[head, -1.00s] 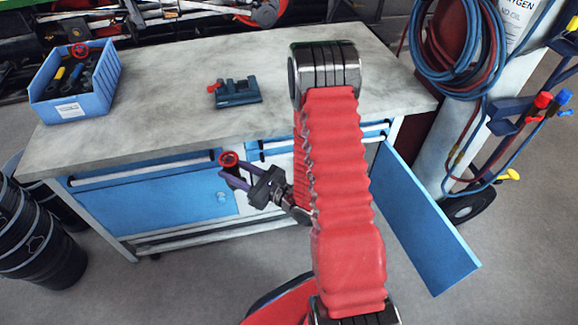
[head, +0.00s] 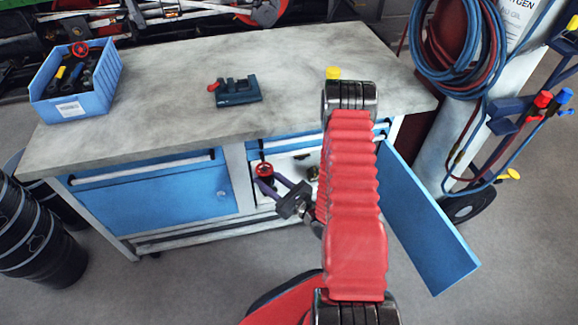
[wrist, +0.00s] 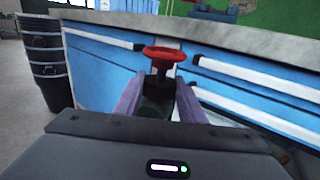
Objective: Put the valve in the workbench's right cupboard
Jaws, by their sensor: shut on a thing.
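My gripper (head: 277,183) is shut on the valve (head: 264,170), a dark body with a red handwheel. In the wrist view the valve (wrist: 162,58) stands upright between the purple fingers (wrist: 158,100). The workbench (head: 200,75) has a grey top and blue fronts. Its right cupboard (head: 282,165) is open, showing a pale inside with some dark items, partly hidden by my arm. Its blue door (head: 420,220) is swung out to the right. My gripper holds the valve in front of the cupboard's left part; whether it is inside the opening I cannot tell.
The left cupboard door (head: 150,200) is shut. A blue bin of tools (head: 75,105) and a dark blue vise (head: 237,92) are on the bench top. Black drums (head: 40,240) stand at the left. A gas cylinder with hoses (head: 460,130) stands at the right, near the open door.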

